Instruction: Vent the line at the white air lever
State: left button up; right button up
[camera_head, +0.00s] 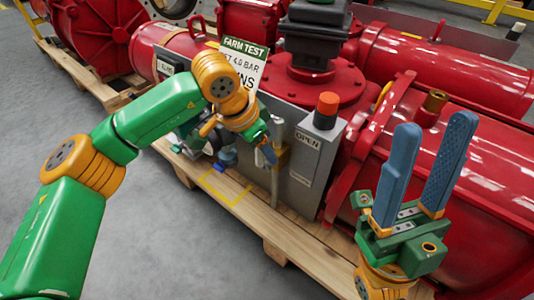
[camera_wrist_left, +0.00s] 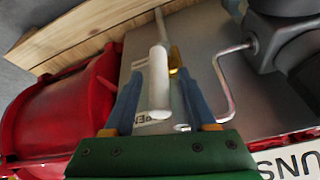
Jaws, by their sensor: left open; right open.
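The white air lever (camera_wrist_left: 158,80) shows in the left wrist view as a rounded white handle between the two blue fingers of my left gripper (camera_wrist_left: 158,98). The fingers are open on either side of it; I cannot tell whether either touches it. In the head view my left gripper (camera_head: 266,150) is in front of the grey panel, and a pale rounded end (camera_head: 278,121), likely the lever, shows just beyond it. My right gripper (camera_head: 431,140) is open and empty, fingers pointing up, at the lower right in front of a red cylinder.
A grey box (camera_head: 314,165) labelled OPEN, with an orange cap (camera_head: 327,104), stands right of my left gripper. A sign (camera_head: 245,62) is behind my left wrist. A bent metal rod (camera_wrist_left: 228,85) is close to the right finger. A wooden pallet (camera_head: 312,245) runs below.

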pick_arm(q)
jog(key=shift+x, duration=0.75)
grip_shut()
dwell(0.9)
